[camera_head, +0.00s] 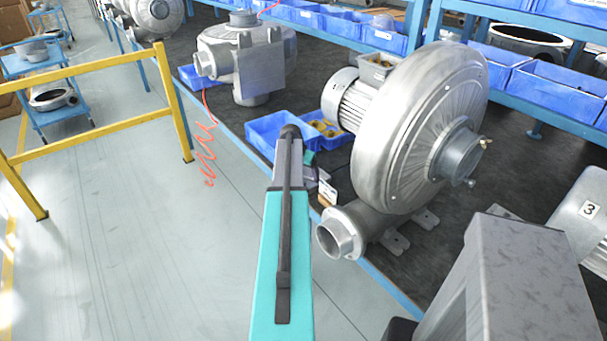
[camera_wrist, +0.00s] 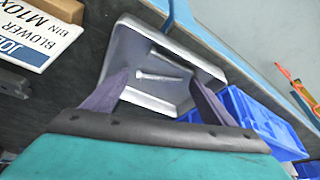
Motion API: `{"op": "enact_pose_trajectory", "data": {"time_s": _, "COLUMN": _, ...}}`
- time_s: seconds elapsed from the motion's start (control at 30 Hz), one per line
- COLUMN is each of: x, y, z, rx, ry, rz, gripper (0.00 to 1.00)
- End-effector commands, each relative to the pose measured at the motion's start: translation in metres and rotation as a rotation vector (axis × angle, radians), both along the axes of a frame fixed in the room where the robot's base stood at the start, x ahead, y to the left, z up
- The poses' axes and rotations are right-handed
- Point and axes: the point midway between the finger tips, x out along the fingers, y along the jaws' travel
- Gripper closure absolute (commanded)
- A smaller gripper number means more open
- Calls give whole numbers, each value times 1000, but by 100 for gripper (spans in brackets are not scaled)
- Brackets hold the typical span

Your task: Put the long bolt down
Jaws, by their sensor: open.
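In the wrist view, a pale metal tray (camera_wrist: 118,52) with raised sides stands on the dark bench. A silver bolt (camera_wrist: 160,77) lies on its floor, its head toward the left. A second thin shape beside it may be another bolt or a fold of the tray. My gripper (camera_wrist: 161,79) is open, its two purplish fingers spread above the tray, one on each side of the bolt. I cannot tell whether either finger touches the tray. In the head view my arm hides the tray and the bolt.
A white sign (camera_wrist: 40,32) lies beside the tray, near a brown block (camera_wrist: 60,8). Blue bins (camera_wrist: 262,122) stand on the other side. In the head view a large blower (camera_head: 415,130) stands right of my arm, and a yellow rail (camera_head: 95,120) stands across the floor.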

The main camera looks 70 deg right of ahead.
Motion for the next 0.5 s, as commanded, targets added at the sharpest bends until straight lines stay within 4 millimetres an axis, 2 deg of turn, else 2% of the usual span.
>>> {"op": "enact_pose_trajectory", "data": {"time_s": 0.3, "x": 0, "y": 1, "z": 6, "rx": -1, "ry": 0, "rz": 0, "gripper": 22}}
{"op": "enact_pose_trajectory", "data": {"time_s": 0.5, "x": 1, "y": 8, "z": 21, "rx": -2, "ry": -1, "rz": 0, "gripper": 22}}
